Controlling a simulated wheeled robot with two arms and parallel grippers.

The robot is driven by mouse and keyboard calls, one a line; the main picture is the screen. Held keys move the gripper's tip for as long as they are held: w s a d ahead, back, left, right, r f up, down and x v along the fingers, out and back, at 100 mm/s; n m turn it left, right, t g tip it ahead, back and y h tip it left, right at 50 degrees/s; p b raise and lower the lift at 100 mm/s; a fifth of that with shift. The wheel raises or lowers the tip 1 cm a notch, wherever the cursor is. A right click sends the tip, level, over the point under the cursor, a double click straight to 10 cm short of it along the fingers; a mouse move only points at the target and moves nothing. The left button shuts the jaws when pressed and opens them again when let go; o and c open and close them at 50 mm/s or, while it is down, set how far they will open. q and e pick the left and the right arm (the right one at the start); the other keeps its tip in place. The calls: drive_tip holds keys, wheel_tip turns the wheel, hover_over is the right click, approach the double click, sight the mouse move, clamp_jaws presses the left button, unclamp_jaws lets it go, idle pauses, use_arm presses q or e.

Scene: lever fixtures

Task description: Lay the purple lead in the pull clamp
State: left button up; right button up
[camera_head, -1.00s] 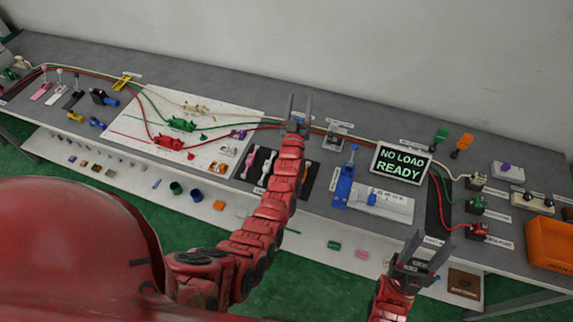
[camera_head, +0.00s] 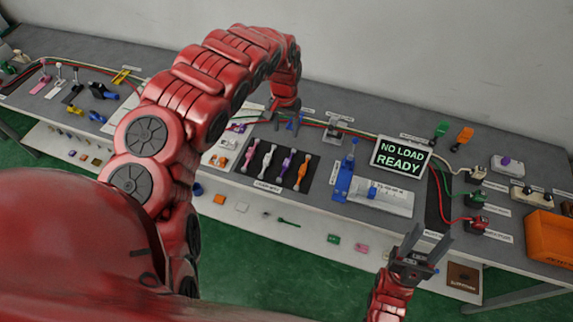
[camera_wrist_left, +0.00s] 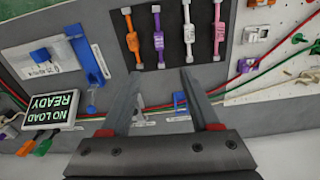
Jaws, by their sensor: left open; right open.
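The purple lead (camera_head: 286,164) lies on a black mat (camera_head: 314,172) between a white lead and an orange lead. In the left wrist view the purple lead (camera_wrist_left: 158,38) lies ahead of the fingertips, apart from them. My left gripper (camera_head: 283,117) is open and empty, pointing down behind the mat; its fingers also show in the left wrist view (camera_wrist_left: 160,82). A blue fixture (camera_head: 345,178) with an upright lever stands right of the mat, beside a pale plate (camera_head: 385,201). I cannot read which label names the pull clamp. My right gripper (camera_head: 425,250) is open and empty at the front edge.
A screen (camera_head: 402,158) reads NO LOAD READY. A small blue frame (camera_wrist_left: 181,101) and a grey fixture (camera_head: 336,128) stand near my left gripper. Red and green cables run along the back. An orange bin (camera_head: 550,238) is at right. A lower shelf holds small parts.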

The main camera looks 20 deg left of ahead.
use_arm(q)
drive_tip(key=b, duration=0.8)
approach(286, 164)
drive_tip(key=shift+w+a+f, duration=0.15)
drive_tip(key=shift+a+f, duration=0.05)
drive_tip(key=shift+a, duration=0.05)
drive_tip(key=shift+f+b, duration=0.4)
drive_tip(key=shift+f, duration=0.5)
drive_tip(key=shift+f+p, duration=0.35)
drive_tip(key=shift+p, duration=0.55)
drive_tip(key=shift+f+p, duration=0.3)
drive_tip(key=shift+f, duration=0.15)
drive_tip(key=f+p, duration=0.1)
drive_tip(key=f, duration=0.2)
drive_tip(key=shift+d+f+p, duration=0.3)
drive_tip(key=shift+d+p, duration=0.05)
drive_tip(key=shift+d, duration=0.05)
drive_tip(key=shift+a+f, duration=0.1)
drive_tip(key=shift+f, duration=0.55)
clamp_jaws()
